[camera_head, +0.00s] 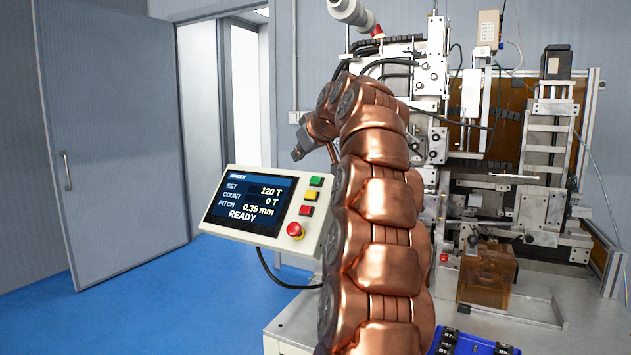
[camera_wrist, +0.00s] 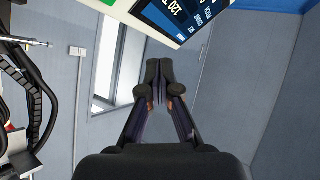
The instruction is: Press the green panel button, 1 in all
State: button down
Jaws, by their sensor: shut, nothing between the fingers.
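The control panel (camera_head: 222,222) is a white tilted box. Its dark screen (camera_head: 250,204) reads SET 120 T, COUNT 0 T, PITCH 0.35 mm, READY. The green button (camera_head: 316,181) is the top one in the column right of the screen. My gripper (camera_head: 297,153) is a little above and left of the green button in the head view, apart from the panel in the picture. In the wrist view my gripper (camera_wrist: 159,68) is shut and empty, its fingers pointing up towards the panel (camera_wrist: 120,8). A green patch (camera_wrist: 107,2) shows at the top edge, cut off.
A yellow button (camera_head: 311,196), a red button (camera_head: 306,210) and a red mushroom knob (camera_head: 295,230) sit below the green one. The winding machine (camera_head: 545,170) stands to the right. A blue case (camera_head: 470,343) is at the bottom. The door (camera_head: 110,140) stands at the left.

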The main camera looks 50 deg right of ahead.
aim_at(316, 180)
jog(key=shift+w+d+f+b, duration=0.15)
jog(key=shift+w+d+f, duration=0.15)
jog(key=shift+d+f, duration=0.7)
jog(key=shift+w+d+f+b, duration=0.15)
jog(key=shift+w+d+f, duration=0.2)
jog(key=shift+d+f, duration=0.7)
jog(key=shift+w+d+f+b, duration=0.15)
jog(key=shift+w+d+f, duration=0.15)
jog(key=shift+d+f, duration=0.7)
jog(key=shift+d, duration=0.2)
jog(key=shift+w+d+f, duration=0.1)
jog(key=shift+d, duration=0.1)
